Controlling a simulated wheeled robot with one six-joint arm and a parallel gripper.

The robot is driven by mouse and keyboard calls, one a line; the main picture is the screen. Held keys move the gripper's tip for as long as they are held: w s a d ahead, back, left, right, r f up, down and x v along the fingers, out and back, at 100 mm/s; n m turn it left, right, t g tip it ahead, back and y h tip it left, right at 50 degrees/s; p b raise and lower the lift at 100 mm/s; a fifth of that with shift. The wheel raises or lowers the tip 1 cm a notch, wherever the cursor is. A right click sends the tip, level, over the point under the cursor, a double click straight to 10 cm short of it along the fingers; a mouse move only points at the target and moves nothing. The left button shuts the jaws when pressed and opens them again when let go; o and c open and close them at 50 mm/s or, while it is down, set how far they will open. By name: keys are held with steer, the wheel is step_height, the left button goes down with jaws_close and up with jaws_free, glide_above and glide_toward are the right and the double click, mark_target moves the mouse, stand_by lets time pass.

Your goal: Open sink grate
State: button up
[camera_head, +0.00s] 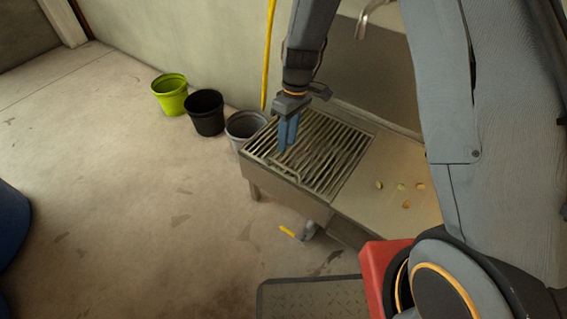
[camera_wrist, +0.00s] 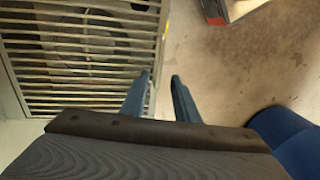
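The sink grate (camera_head: 335,158) is a set of parallel metal bars lying flat over the left part of the metal sink unit. A thin bar handle (camera_head: 289,171) seems to run along its near left edge. In the wrist view the grate (camera_wrist: 80,88) fills the upper left, with a dark round shape under the bars. My gripper (camera_head: 287,147) points down over the grate's left part, its blue fingers apart with nothing between them. In the wrist view the gripper (camera_wrist: 162,78) has its left finger at the grate's edge and its right finger over floor. Whether the fingertips touch the grate is unclear.
Green (camera_head: 171,94), black (camera_head: 205,113) and grey (camera_head: 243,126) buckets stand along the wall left of the sink. A yellow hose (camera_head: 268,55) hangs behind it. Small yellowish pieces (camera_head: 405,204) lie on the sink's right surface (camera_head: 385,170). The floor (camera_head: 150,200) at left is clear.

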steer(key=f, duration=0.1)
steer(key=b, duration=0.2)
glide_above(284, 172)
steer(key=shift+f, duration=3.55)
jaws_close()
